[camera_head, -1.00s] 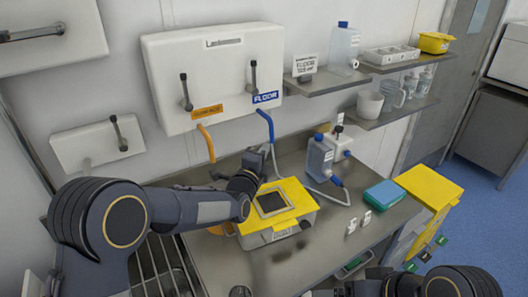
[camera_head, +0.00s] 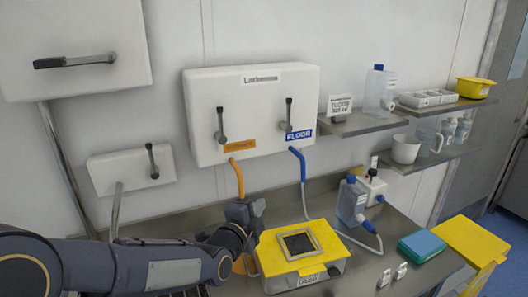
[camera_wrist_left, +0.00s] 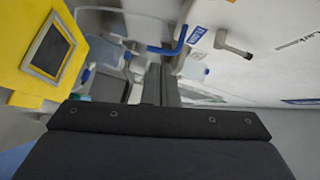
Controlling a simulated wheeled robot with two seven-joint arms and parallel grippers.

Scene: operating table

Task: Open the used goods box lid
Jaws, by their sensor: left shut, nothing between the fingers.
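The box (camera_head: 308,279) is white with a yellow lid (camera_head: 268,252) that has a grey-framed dark window. It stands on the counter with the lid down, and a label on its front is too small to read. My left gripper (camera_head: 246,211) is shut and empty, just beyond the lid's back left corner. In the head view I cannot tell if it touches the box. In the left wrist view the dark fingers (camera_wrist_left: 164,85) are together, and the yellow lid (camera_wrist_left: 22,72) is at the left, apart from them. My right gripper is not in view.
A white wall unit (camera_head: 255,105) with orange and blue hoses hangs behind the box. A clear bottle (camera_head: 350,202) and a teal box (camera_head: 422,246) stand to the right. A yellow bin (camera_head: 470,240) is further right. Shelves with bottles are above.

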